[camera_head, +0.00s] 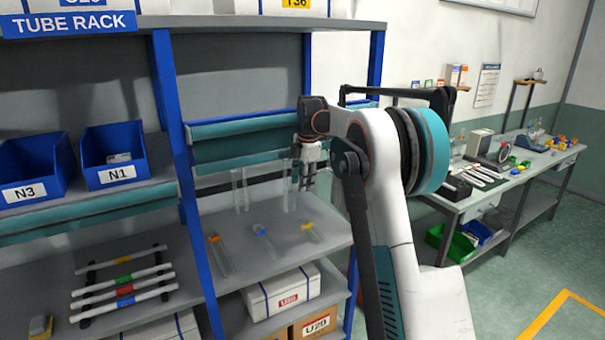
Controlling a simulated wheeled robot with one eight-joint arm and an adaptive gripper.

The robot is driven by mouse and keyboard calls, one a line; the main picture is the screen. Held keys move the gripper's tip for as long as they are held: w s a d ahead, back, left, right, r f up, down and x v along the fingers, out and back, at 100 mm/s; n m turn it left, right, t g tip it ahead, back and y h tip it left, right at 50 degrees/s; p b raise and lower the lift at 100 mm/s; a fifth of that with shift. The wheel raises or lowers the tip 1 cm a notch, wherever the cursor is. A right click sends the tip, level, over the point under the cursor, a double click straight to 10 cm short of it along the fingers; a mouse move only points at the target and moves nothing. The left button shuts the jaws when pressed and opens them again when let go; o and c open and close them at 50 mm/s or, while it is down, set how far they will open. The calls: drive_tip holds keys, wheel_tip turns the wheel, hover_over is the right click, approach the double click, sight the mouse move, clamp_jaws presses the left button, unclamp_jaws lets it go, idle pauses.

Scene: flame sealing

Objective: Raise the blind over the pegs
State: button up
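A teal blind (238,147) hangs from a roll across the back of the right-hand shelf bay. Its fabric is partly down, with its lower edge a little above the clear tubes. My gripper (308,184) points down in front of the blind's right end, fingers close together. I cannot tell whether they touch the blind or hold anything. No pegs can be made out clearly. Clear upright tubes (240,190) stand or hang below the blind, and another (289,188) is just left of my gripper.
Tubes with orange (219,255), blue (268,243) and yellow (312,232) caps lean or lie on the shelf below. Blue posts (187,190) frame the bay. Blue bins (113,157) and a second teal blind (90,217) are left. A workbench (500,190) stands right.

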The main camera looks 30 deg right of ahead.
wheel_tip(320, 180, down, 14)
drive_tip(key=b, duration=0.7)
drive_tip(key=shift+f, duration=0.25)
drive_tip(key=shift+s+d+r+p, duration=0.1)
drive_tip(key=shift+s+r+p, duration=0.35)
drive_tip(key=shift+r+p, duration=1.6)
drive_tip(key=shift+s+r+p, duration=0.45)
drive_tip(key=shift+r+p, duration=0.5)
drive_tip(key=shift+r, duration=2.1)
drive_tip(key=shift+s+d+r+p, duration=0.1)
drive_tip(key=shift+s+r+p, duration=0.35)
drive_tip(key=shift+r+p, duration=1.6)
drive_tip(key=shift+r+b, duration=0.45)
drive_tip(key=shift+b, duration=0.1)
drive_tip(key=shift+s+r+p, duration=0.15)
drive_tip(key=shift+s+p, duration=0.05)
drive_tip(key=shift+p, duration=0.1)
